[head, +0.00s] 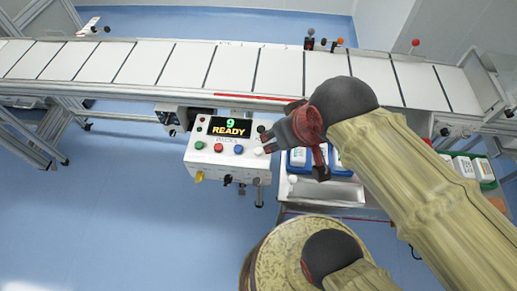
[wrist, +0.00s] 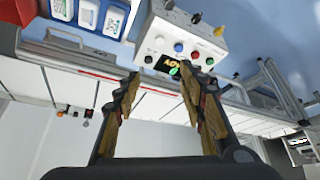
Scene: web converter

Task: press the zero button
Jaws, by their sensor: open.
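The white control panel (head: 228,170) hangs below the conveyor in the head view. Its display (head: 230,128) shows a green 9 above READY. A row below it has a green button (head: 199,145), a red button (head: 218,147), a blue button (head: 238,149) and a white button (head: 258,151). No label reading zero is legible, so I cannot tell which button is zero. My gripper (head: 264,143) is open and empty at the panel's right side, near the white button; contact cannot be told. In the wrist view, the panel (wrist: 206,44) appears upside down beyond my open fingers.
The conveyor (head: 225,68) runs across behind the panel. To the right, blue bins hold white containers (head: 297,157), with a green-edged bin (head: 485,169) further right. Metal frame legs (head: 38,140) stand at left. Blue floor (head: 115,215) is clear in front.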

